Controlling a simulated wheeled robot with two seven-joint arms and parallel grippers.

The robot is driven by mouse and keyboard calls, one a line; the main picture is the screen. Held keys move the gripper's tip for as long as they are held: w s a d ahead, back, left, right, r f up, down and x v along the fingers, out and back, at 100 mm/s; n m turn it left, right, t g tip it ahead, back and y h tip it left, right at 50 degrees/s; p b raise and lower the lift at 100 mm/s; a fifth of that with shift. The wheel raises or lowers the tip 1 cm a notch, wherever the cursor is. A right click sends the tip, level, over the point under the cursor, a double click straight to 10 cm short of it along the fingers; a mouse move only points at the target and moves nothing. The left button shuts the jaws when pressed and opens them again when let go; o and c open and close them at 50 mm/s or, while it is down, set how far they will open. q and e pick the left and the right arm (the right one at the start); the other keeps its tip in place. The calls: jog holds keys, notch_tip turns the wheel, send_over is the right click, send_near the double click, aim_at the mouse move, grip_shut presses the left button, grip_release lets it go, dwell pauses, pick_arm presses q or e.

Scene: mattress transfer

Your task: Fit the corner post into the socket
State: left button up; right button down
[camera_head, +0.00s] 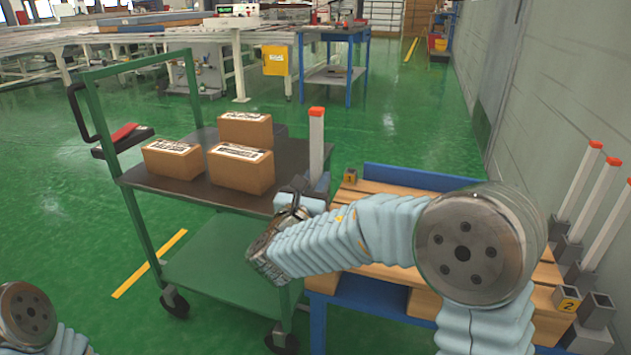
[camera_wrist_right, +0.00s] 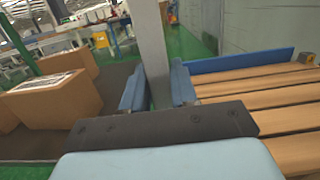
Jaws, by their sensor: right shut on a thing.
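A white corner post with an orange tip (camera_head: 316,140) stands upright in my right gripper (camera_head: 302,197), near the right end of the cart's top shelf. In the right wrist view the grey post (camera_wrist_right: 152,50) rises between the two blue fingers of the gripper (camera_wrist_right: 158,88). The post's lower end is hidden behind the gripper. Several sockets are dark square tubes at the pallet corners; an empty one (camera_head: 597,308) is by the yellow tag 2 (camera_head: 566,299). Another corner by the yellow tag 1 (camera_head: 350,176) is partly hidden by my arm. My left arm shows only at the lower left; its gripper is out of frame.
A green cart with a dark shelf (camera_head: 190,190) carries cardboard boxes (camera_head: 240,168) left of the gripper. The wooden slatted pallet (camera_head: 400,188) lies on a blue frame at right. Several orange-tipped posts (camera_head: 605,185) stand along the wall. Green floor is free behind.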

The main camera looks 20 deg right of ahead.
jog(key=shift+f+b, duration=1.65)
jog(key=shift+f, duration=0.5)
jog(key=c, duration=0.8)
grip_release()
jog(key=v, duration=1.4)
